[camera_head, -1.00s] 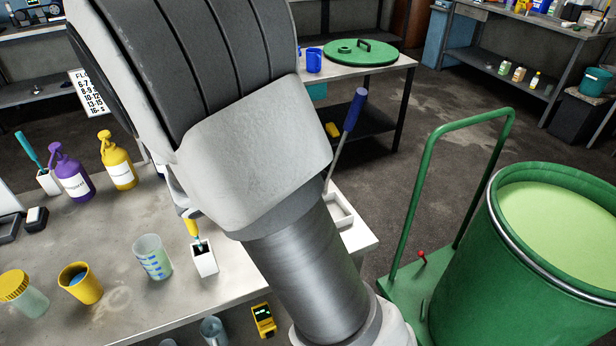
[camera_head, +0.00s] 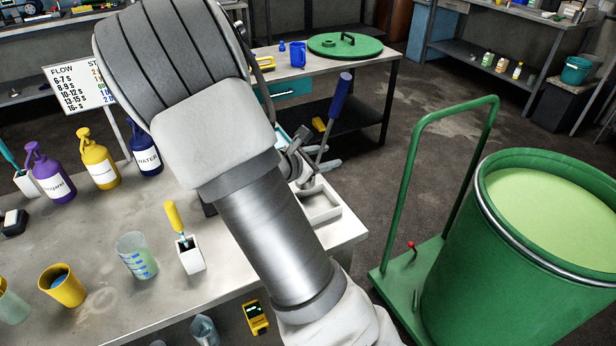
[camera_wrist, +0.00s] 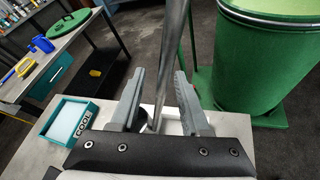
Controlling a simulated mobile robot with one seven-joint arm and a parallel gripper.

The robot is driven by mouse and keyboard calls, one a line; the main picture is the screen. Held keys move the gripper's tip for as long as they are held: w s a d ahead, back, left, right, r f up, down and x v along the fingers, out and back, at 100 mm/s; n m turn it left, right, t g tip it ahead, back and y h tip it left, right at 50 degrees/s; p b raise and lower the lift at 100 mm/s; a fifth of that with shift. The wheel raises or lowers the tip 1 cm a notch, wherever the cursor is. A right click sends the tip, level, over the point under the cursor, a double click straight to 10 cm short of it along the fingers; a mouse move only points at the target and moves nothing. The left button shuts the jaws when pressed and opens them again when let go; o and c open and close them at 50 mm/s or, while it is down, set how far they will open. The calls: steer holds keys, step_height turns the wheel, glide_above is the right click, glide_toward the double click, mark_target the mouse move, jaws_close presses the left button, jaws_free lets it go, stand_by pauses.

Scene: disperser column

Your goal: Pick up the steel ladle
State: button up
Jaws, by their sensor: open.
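The steel ladle stands tilted upright, its blue handle (camera_head: 341,96) on top and its thin steel shaft (camera_head: 326,140) running down toward a white tray (camera_head: 322,212) on the near bench's right end. Its lower end is hidden behind my gripper in the head view. In the wrist view the bare steel shaft (camera_wrist: 171,55) passes between my spread fingers, with gaps seen on both sides. My gripper (camera_wrist: 160,76) is open around the shaft, low and near the tray; it also shows in the head view (camera_head: 303,163). The handle is out of the wrist view.
The bench (camera_head: 110,240) holds bottles, a yellow cup (camera_head: 62,286), a beaker (camera_head: 137,255) and a white holder with a yellow-handled tool (camera_head: 190,258). A teal-framed box (camera_wrist: 70,122) lies left of my gripper. A green drum (camera_head: 520,260) and cart handle (camera_head: 400,180) stand right.

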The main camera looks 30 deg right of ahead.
steer(key=shift+d, duration=0.1)
steer(key=shift+c, duration=0.2)
jaws_close()
stand_by(1.2)
